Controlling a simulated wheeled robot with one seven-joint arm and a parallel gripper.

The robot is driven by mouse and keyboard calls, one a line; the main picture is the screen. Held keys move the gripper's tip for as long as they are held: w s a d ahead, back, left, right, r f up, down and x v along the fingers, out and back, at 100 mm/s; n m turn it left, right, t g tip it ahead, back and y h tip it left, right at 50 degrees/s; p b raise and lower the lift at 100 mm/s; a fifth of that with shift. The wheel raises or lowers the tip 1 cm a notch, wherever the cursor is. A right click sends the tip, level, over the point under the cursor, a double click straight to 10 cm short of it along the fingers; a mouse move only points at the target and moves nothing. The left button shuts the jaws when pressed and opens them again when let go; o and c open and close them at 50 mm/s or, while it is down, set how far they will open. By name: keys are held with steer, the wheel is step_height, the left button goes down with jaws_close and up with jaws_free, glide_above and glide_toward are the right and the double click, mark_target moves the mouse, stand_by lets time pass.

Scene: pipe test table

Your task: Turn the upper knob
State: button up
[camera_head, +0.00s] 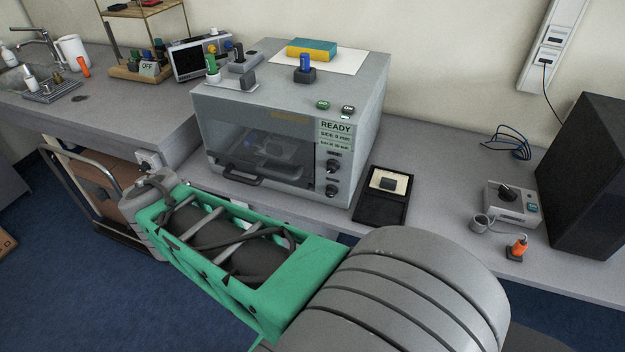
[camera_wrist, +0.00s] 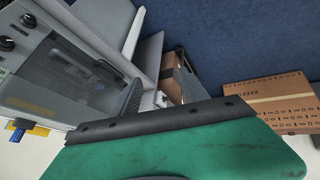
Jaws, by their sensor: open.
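The upper knob (camera_head: 332,167) is a dark round knob on the right front panel of the grey box-shaped machine (camera_head: 240,100), below the READY display. The lower knob (camera_head: 331,190) sits beneath it. In the wrist view the machine appears turned over, with the upper knob (camera_wrist: 6,43) at the left edge and the lower knob (camera_wrist: 28,20) above it. My gripper (camera_wrist: 160,120) shows only partly in the wrist view, open, with a green body and dark edge. It is apart from both knobs. In the head view my arm's end is left of the machine's front; the fingertips are hidden.
The machine's glass door has a dark handle (camera_head: 242,176). A black tray (camera_head: 382,196) lies right of the machine. A cardboard box (camera_wrist: 265,100) shows in the wrist view.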

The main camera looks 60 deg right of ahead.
steer(key=d+f+h+b, duration=0.35)
steer(key=d+f, duration=0.45)
steer(key=d, duration=0.5)
steer(key=n+g+h+b, duration=0.3)
steer(key=n+h+b, duration=0.3)
steer(key=n+h, duration=0.45)
glide_toward(330, 171)
steer(key=d, duration=0.1)
steer(key=shift+m, duration=0.25)
steer(key=d, duration=0.2)
steer(key=d+p, duration=0.1)
steer(key=d, duration=0.2)
steer(key=w+d+p, duration=0.1)
steer(key=d, duration=0.1)
steer(key=shift+w+d+f, duration=0.1)
steer(key=shift+d, duration=0.15)
steer(key=shift+c, duration=0.3)
jaws_close()
